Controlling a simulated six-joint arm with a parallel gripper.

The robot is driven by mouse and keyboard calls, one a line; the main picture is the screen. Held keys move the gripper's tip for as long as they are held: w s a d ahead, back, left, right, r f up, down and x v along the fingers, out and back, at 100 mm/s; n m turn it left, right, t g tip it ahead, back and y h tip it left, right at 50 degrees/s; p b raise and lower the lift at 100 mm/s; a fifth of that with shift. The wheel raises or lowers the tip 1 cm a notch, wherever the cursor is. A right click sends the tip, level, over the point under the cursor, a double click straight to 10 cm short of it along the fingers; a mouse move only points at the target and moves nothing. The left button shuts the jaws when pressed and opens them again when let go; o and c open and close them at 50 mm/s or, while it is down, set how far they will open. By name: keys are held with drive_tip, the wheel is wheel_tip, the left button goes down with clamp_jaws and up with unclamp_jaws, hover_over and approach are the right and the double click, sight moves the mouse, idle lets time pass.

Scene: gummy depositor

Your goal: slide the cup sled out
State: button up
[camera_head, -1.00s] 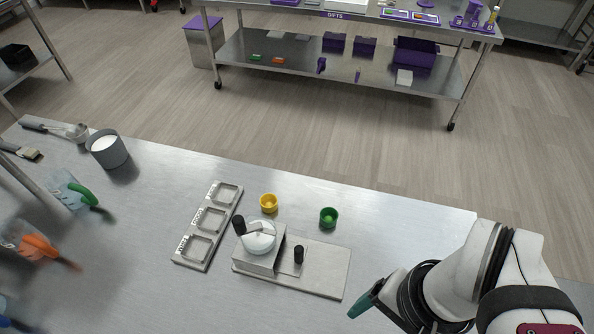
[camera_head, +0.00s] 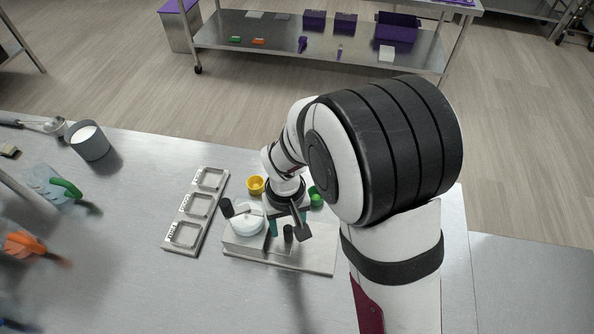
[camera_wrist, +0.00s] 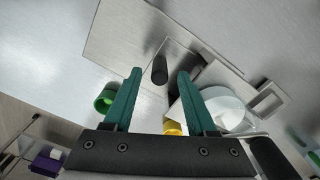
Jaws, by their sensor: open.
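The cup sled is a thin metal plate with an upright black knob (camera_head: 288,232), lying on the depositor's flat metal base (camera_head: 312,261). The depositor's block with its round white hopper (camera_head: 247,220) and black handle stands at the left of the base. My gripper (camera_wrist: 158,72) has teal fingers spread apart, one on each side of the black knob (camera_wrist: 160,70) in the wrist view, with gaps to both. In the head view the fingers are just above the sled, partly hidden by my wrist. I cannot tell how far down they reach around the knob.
A yellow cup (camera_head: 255,185) and a green cup (camera_head: 316,197) stand behind the depositor, close to my wrist. A metal tray with three square recesses (camera_head: 217,212) lies to the left. A grey container (camera_head: 88,141) stands far left. The table's front right is clear.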

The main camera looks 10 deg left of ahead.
drive_tip(key=shift+f, duration=1.5)
clamp_jaws()
